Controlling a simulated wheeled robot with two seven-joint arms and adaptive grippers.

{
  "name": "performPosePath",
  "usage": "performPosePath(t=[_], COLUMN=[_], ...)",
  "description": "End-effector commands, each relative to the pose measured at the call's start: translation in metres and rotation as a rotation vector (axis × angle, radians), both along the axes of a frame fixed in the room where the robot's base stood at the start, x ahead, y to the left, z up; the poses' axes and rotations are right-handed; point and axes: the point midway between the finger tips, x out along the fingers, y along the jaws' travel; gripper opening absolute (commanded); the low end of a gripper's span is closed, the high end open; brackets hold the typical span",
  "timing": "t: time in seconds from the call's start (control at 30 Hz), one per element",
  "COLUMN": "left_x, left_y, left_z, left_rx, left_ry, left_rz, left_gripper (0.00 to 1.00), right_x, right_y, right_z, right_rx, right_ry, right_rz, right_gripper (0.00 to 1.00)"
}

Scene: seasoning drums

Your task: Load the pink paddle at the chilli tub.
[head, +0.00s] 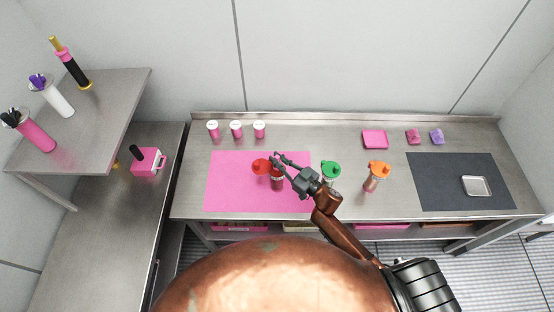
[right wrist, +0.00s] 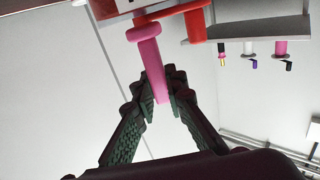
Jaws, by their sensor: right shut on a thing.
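The tub with red parts (head: 277,184), which I take as the chilli tub, stands on the pink mat (head: 228,190). A red round lid part (head: 262,166) juts out to its left. My right gripper (head: 276,160) is over this tub. In the right wrist view my right gripper (right wrist: 158,95) is shut on the pink paddle (right wrist: 150,55), whose wider end points away from the fingers. Red parts (right wrist: 196,24) show just beyond that end; I cannot tell whether they touch. The paddle does not show clearly in the head view. My left gripper is not in view.
A green-lidded tub (head: 331,169) and an orange-lidded tub (head: 376,172) stand right of the mat. Several small pink-and-white jars (head: 236,130) line the back. A pink tray (head: 375,140) and a dark mat (head: 440,185) with a metal tray (head: 477,186) are farther right.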

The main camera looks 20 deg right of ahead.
Motion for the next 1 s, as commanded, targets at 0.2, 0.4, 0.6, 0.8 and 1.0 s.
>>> performPosePath(t=[0.2, 0.4, 0.6, 0.8, 1.0], left_x=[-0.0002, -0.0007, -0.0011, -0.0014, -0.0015], left_y=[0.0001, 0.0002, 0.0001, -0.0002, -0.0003], left_z=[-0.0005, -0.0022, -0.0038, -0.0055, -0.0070], left_rx=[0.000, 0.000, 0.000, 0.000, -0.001], left_ry=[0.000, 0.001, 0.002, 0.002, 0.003], left_rz=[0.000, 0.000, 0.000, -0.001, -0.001], left_gripper=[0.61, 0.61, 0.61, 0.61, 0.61], right_x=[0.0000, 0.0001, 0.0001, 0.0001, 0.0001], right_y=[0.0001, 0.0001, 0.0000, 0.0000, 0.0000], right_z=[-0.0005, -0.0027, -0.0050, -0.0073, -0.0096], right_rx=[0.000, 0.000, 0.000, 0.000, 0.000], right_ry=[0.000, 0.000, 0.000, 0.000, 0.000], right_rz=[0.000, 0.000, 0.000, 0.000, 0.000], right_gripper=[0.00, 0.00, 0.00, 0.00, 0.00])
